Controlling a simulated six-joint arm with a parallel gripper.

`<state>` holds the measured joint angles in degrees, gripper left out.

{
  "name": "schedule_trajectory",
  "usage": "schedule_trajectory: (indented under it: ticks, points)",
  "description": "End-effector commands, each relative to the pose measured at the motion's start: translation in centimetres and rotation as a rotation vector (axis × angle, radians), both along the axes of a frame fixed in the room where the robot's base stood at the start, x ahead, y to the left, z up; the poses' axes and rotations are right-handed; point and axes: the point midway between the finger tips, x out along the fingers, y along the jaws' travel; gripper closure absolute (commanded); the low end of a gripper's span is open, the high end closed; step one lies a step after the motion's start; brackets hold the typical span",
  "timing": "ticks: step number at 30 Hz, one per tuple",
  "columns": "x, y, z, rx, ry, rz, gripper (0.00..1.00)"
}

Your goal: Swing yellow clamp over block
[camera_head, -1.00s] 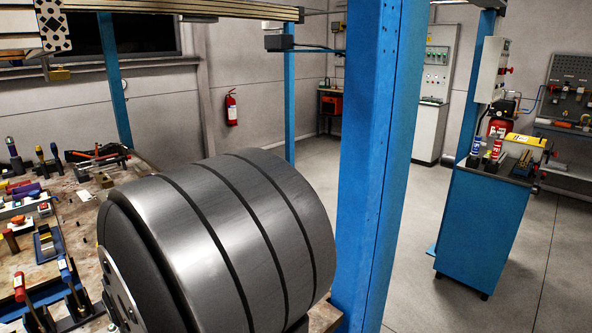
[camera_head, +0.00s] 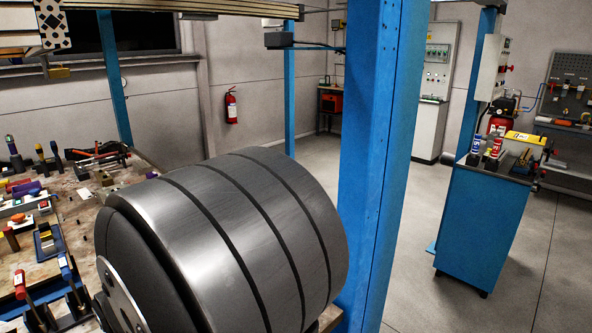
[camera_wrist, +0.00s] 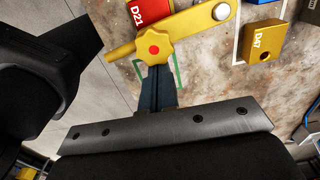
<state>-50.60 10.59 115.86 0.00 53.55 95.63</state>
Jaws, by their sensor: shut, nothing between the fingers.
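The yellow clamp (camera_wrist: 191,27) is a flat yellow bar in the wrist view, lying slantwise from lower left to upper right. A yellow star knob (camera_wrist: 154,49) with a red centre sits on it, and a round silver pivot is near its right end. A red block (camera_wrist: 148,11) marked D21 lies just behind the bar, partly covered by it. My gripper (camera_wrist: 158,72) shows as narrow dark fingers, shut and empty, just below the knob. I cannot tell whether they touch it. In the head view my arm hides that part of the bench.
In the head view, the bench (camera_head: 80,225) holds several tools and small fixtures at left. A blue post (camera_head: 385,160) and a blue cabinet (camera_head: 482,225) stand at right.

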Motion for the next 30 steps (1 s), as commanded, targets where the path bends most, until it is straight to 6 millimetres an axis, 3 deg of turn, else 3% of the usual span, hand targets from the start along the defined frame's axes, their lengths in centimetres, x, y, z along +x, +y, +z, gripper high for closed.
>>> schedule_trajectory:
  ticks: [5, 16, 30]
  points:
    - [-0.7, 0.2, 0.0, 0.000, 0.000, 0.002, 1.00]
    - [0.1, 0.0, 0.1, 0.001, -0.001, 0.000, 1.00]
    - [0.1, 0.0, 3.7, 0.001, -0.001, 0.001, 1.00]
